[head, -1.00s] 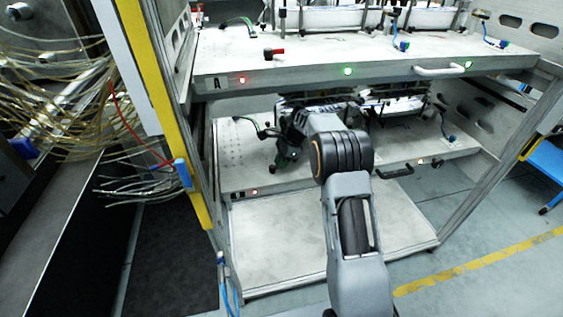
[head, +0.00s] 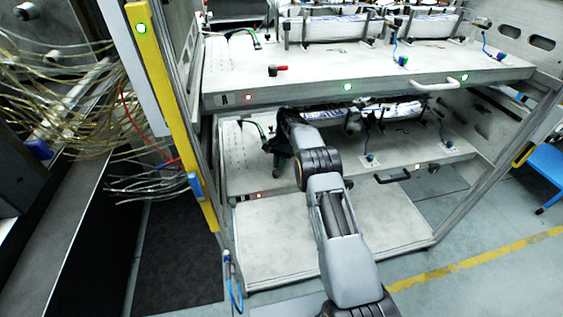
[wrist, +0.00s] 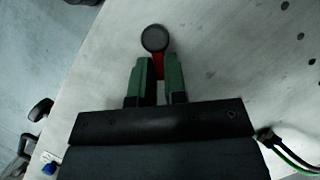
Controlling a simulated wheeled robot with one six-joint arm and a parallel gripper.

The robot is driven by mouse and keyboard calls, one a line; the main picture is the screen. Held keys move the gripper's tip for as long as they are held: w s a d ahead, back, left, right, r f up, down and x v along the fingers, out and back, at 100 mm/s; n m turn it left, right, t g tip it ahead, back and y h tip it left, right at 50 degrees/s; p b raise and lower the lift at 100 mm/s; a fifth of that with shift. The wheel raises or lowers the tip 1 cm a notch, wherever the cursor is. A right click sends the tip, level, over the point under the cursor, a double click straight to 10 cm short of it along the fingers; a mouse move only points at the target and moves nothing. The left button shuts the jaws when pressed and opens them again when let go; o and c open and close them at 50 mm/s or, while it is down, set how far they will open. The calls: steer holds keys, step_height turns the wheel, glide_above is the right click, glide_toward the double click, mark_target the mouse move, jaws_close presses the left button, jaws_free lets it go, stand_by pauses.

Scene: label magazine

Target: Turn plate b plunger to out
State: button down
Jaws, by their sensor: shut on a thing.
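Plate b is the lower pull-out plate (head: 330,180), below the upper plate marked A. In the wrist view, its plunger (wrist: 154,38) shows as a dark round knob on a red part. My gripper (wrist: 159,68) has green fingers shut on the red part, with the knob just beyond the fingertips. In the head view, my gripper (head: 279,160) reaches down over the left part of plate b, and its fingers and the plunger are mostly hidden there.
The upper plate (head: 330,60) overhangs close above my arm and carries its own red-and-black plunger (head: 278,70). A black handle (head: 392,177) is on plate b's front edge. A green-black cable (wrist: 285,148) lies near my gripper. A bare shelf (head: 300,240) is below.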

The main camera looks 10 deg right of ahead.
steer(key=n, duration=0.1)
steer(key=a+n+h, duration=0.1)
steer(key=n, duration=0.1)
steer(key=n+g, duration=0.1)
steer(key=n, duration=0.1)
steer(key=shift+w+a+f+h+p, duration=0.25)
steer(key=shift+f+h+p, duration=0.05)
steer(key=shift+f+h, duration=0.1)
steer(key=shift+n, duration=0.3)
steer(key=c, duration=1.2)
jaws_free()
steer(key=shift+o, duration=0.2)
steer(key=shift+r, duration=0.15)
steer(key=shift+w, duration=0.1)
steer(key=shift+d+r, duration=0.1)
